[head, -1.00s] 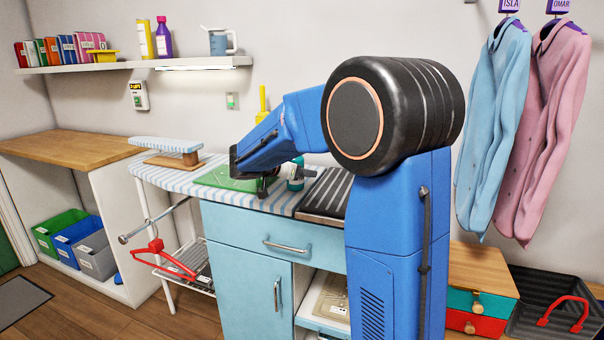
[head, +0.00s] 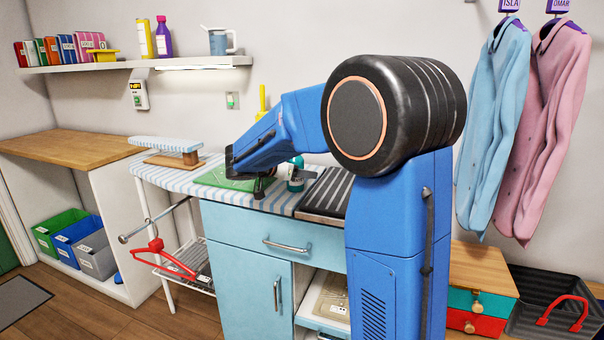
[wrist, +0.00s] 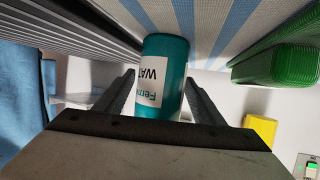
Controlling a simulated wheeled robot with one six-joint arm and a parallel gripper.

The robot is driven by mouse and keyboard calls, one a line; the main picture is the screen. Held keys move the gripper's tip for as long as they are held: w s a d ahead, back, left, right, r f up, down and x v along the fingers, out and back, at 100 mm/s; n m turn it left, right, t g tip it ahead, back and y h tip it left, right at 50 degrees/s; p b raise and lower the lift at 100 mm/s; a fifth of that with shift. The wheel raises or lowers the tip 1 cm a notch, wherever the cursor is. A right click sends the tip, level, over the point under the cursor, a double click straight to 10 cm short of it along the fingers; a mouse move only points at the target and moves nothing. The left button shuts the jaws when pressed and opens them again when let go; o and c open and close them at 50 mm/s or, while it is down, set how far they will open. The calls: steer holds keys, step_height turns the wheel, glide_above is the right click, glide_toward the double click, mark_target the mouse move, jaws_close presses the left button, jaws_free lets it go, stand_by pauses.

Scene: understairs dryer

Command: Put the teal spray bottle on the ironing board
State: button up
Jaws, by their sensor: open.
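The teal spray bottle (head: 296,174) is on the striped ironing board (head: 168,185), between a green item and a dark ribbed panel. Part of it is behind my arm. In the wrist view, which looks upside down, the bottle (wrist: 172,65) with its white label sits between my two open fingers. Its end is close to the striped board cover (wrist: 215,25); I cannot tell for certain whether they touch. My gripper (wrist: 158,100) is open around the bottle, with gaps visible beside it. In the head view my gripper (head: 262,187) is mostly hidden by my wrist.
The green item (head: 232,180) lies on the board left of the bottle, and the dark ribbed panel (head: 326,195) is to its right. A small sleeve board (head: 165,145) stands at the board's left end. A wall shelf (head: 150,64) hangs above. Shirts hang at right.

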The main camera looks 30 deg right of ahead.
steer(key=v, duration=1)
steer(key=shift+s+a+r, duration=0.15)
steer(key=shift+a, duration=0.2)
steer(key=s+f+n+y, duration=0.1)
steer(key=s, duration=0.2)
steer(key=s+d+f+n+y, duration=0.1)
steer(key=s, duration=0.2)
steer(key=s+f+g, duration=0.1)
steer(key=s, duration=0.3)
steer(key=shift+d+n+y, duration=0.2)
steer(key=shift+n+y, duration=0.2)
steer(key=s+a+f+n+y, duration=0.3)
steer(key=s+f, duration=0.1)
steer(key=s, duration=0.4)
steer(key=s+a+f+n+t+y, duration=0.1)
steer(key=s+a+f+n+y, duration=0.2)
steer(key=s, duration=0.6)
steer(key=s+a+f+n+y, duration=0.4)
steer(key=s+a+f+n, duration=0.1)
steer(key=s, duration=0.4)
steer(key=shift+a+f, duration=0.25)
steer(key=shift+f, duration=0.05)
steer(key=shift+s, duration=0.15)
